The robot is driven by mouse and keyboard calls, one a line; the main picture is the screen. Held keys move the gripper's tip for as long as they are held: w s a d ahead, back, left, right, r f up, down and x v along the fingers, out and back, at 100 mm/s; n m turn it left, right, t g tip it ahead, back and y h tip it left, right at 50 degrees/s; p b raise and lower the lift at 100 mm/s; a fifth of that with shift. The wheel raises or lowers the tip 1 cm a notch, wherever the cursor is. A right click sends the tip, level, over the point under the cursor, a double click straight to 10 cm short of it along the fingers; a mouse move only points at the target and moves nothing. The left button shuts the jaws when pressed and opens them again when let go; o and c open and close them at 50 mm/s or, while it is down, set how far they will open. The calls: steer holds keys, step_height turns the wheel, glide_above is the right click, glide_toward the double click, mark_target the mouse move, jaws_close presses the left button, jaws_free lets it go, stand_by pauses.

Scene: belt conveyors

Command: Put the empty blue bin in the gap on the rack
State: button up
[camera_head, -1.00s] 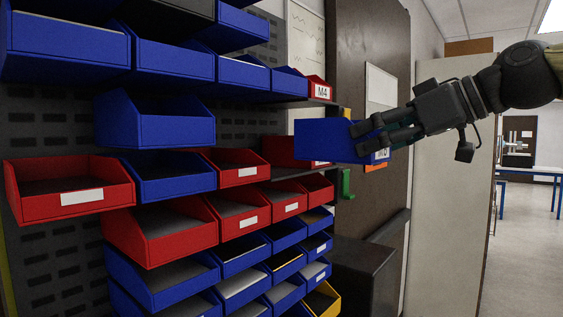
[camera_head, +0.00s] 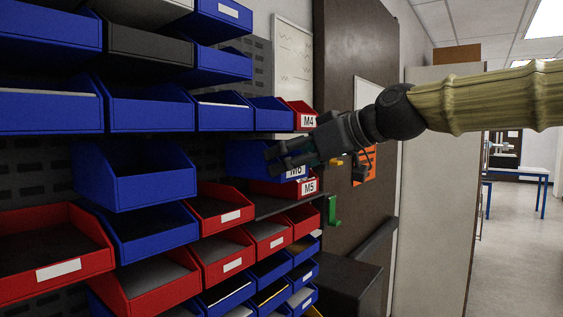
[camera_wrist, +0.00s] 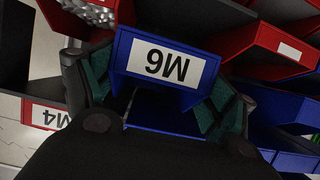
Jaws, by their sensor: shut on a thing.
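A blue bin labelled M6 (camera_head: 282,174) is gripped by my gripper (camera_head: 275,156), in front of the rack near its right end. In the wrist view, the bin's labelled front (camera_wrist: 160,62) is upside down between the green-padded fingers (camera_wrist: 160,92). Fingers hide much of the bin in the head view, and its inside is mostly hidden. The rack (camera_head: 215,155) has a bare dark stretch of back panel in the bin's row, left of the held bin and right of another blue bin (camera_head: 140,185).
A red M5 bin (camera_head: 308,187) sits just below the held bin, and a red M4 bin (camera_head: 308,121) above. Blue bins (camera_head: 150,115) fill the row above; red bins (camera_head: 222,218) lie below. A dark door panel (camera_head: 350,45) stands right of the rack.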

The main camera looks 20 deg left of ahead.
steer(key=a, duration=0.1)
steer(key=w+a, duration=0.1)
steer(key=w+a+p, duration=0.1)
steer(key=shift+a+f, duration=0.3)
steer(key=shift+a, duration=0.1)
steer(key=shift+s+d+f+p, duration=0.1)
steer(key=shift+s+d+p, duration=0.15)
steer(key=shift+p, duration=0.2)
step_height(320, 180, down, 2)
steer(key=shift+w+f+p, duration=0.15)
steer(key=shift+f+p, duration=0.1)
steer(key=shift+p, duration=0.6)
steer(key=shift+w+a+f, duration=0.1)
steer(key=shift+a+f, duration=0.05)
steer(key=shift+f, duration=0.15)
steer(key=shift+s+d, duration=0.2)
steer(key=shift+s, duration=0.05)
steer(key=shift+w+a+f+b, duration=0.15)
steer(key=shift+f+b, duration=0.2)
steer(key=shift+f, duration=0.1)
steer(key=shift+f, duration=0.15)
